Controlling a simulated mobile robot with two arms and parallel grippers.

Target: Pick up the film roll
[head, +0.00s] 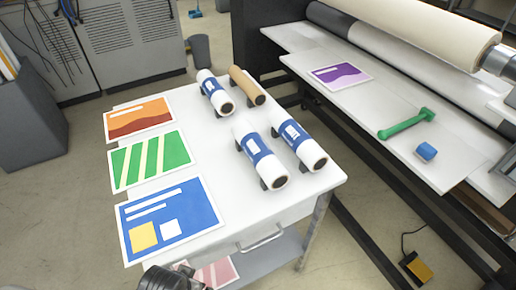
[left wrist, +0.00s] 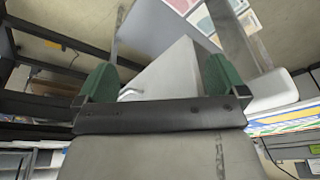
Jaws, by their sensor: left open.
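Three white film rolls with blue wrappers lie on small dark supports on a white-topped cart (head: 200,166). One roll (head: 215,92) is at the back, one (head: 260,155) at the middle front and one (head: 299,145) at the right front. A brown roll or bare core (head: 247,85) lies beside the back one. My left gripper (left wrist: 160,78) is open in the left wrist view, with green fingers wide apart and no roll between them. My right gripper is in neither view.
Orange (head: 138,118), green (head: 150,160) and blue (head: 170,217) prints lie along the cart's left side. The laminator (head: 400,110) stands to the right, with a green tool (head: 407,123) and a blue block (head: 426,151) on its table. A yellow pedal (head: 417,268) is on the floor.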

